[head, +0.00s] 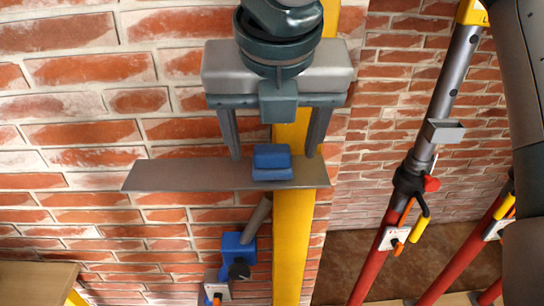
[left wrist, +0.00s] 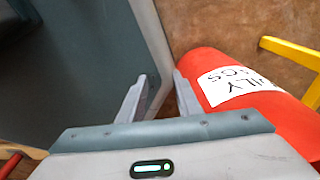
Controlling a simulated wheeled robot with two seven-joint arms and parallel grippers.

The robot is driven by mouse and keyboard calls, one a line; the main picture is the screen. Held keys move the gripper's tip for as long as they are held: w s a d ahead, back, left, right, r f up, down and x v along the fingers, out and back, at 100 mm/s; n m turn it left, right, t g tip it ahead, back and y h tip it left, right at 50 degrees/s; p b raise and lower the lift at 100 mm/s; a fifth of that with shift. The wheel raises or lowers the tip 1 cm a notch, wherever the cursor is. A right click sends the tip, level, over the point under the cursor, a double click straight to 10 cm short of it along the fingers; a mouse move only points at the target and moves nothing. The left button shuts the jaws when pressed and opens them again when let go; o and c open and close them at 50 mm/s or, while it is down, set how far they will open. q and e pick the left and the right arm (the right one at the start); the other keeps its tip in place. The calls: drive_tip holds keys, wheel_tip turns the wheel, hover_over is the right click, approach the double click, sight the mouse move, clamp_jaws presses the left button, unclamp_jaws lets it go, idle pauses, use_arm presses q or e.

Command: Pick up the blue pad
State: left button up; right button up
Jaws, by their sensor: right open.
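The blue pad (head: 271,160) is a small block with a stepped face, on a flat grey plate (head: 165,175) in front of the brick wall. My right gripper (head: 274,157) points down from above in the head view. It is open, with one finger on each side of the pad and a visible gap on both sides. Whether it is level with the pad in depth is hard to tell. My left gripper (left wrist: 160,80) shows only in the left wrist view, with its two fingers apart and nothing seen held between them.
A yellow post (head: 293,240) runs vertically behind the plate. A blue clamp-like part (head: 239,248) sits below it. Red-and-grey props (head: 408,180) lean at the right. A wooden surface (head: 35,283) is at lower left. A red cylinder (left wrist: 245,100) with a white label lies near my left gripper.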

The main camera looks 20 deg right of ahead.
sight(273, 154)
drive_tip(key=x, duration=0.3)
drive_tip(key=shift+f+p, duration=0.1)
drive_tip(key=shift+p, duration=0.2)
drive_tip(key=shift+w+f, duration=0.15)
drive_tip(key=shift+f, duration=0.1)
use_arm(q)
drive_tip(key=shift+s+a+r, duration=0.3)
drive_tip(key=shift+s+a, duration=0.15)
drive_tip(key=shift+s, duration=0.15)
use_arm(e)
drive_tip(key=shift+c, duration=0.4)
use_arm(q)
drive_tip(key=shift+s+g, duration=0.25)
drive_tip(key=shift+g, duration=0.05)
use_arm(e)
drive_tip(key=c, duration=1.1)
